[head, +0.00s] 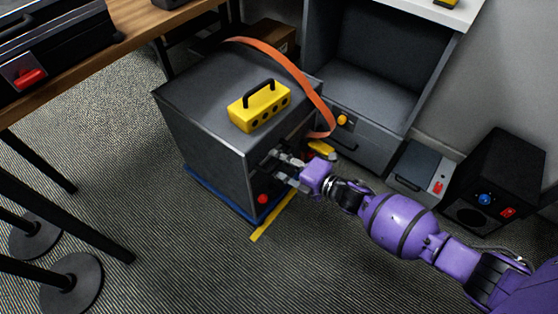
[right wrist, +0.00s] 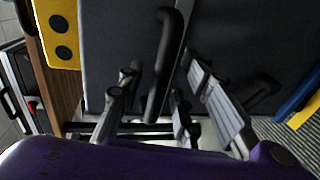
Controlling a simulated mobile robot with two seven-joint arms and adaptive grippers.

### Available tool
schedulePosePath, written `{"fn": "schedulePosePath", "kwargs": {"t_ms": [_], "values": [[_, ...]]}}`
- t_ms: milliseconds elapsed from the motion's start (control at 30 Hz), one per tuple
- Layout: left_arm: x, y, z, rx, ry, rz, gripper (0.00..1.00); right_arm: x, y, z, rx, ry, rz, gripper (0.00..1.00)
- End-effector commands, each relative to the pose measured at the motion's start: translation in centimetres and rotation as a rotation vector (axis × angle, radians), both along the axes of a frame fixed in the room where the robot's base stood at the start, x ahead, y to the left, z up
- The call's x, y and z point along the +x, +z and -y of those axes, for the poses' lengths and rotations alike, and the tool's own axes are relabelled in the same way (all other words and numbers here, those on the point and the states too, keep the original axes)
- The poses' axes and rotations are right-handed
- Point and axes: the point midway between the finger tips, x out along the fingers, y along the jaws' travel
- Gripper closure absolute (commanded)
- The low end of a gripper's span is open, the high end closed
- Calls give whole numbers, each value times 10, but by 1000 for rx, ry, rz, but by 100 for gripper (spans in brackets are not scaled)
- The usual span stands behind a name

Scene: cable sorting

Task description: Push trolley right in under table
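The trolley (head: 205,125) is a dark grey box on the carpet, with a blue strip along its base and a red button low on its front. My right gripper (head: 283,170) is at its right-hand face. In the right wrist view the fingers of my right gripper (right wrist: 165,105) are apart, with a black bar handle (right wrist: 165,65) between them. I cannot tell whether they touch it. The wooden table (head: 135,30) is at the upper left, with the trolley beside its edge. My left gripper is out of view.
A yellow block (head: 262,108) with a black handle sits on the trolley, and an orange strap (head: 290,68) arcs over it. A grey cabinet (head: 375,95) stands behind; a black speaker (head: 495,180) is right. Black table legs (head: 85,225) stand left. Yellow tape (head: 272,217) marks the carpet.

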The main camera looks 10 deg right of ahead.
Motion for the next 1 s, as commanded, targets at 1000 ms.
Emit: {"fn": "schedulePosePath", "kwargs": {"t_ms": [1000], "values": [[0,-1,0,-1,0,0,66,5,0,-3,1,0,1,100]]}}
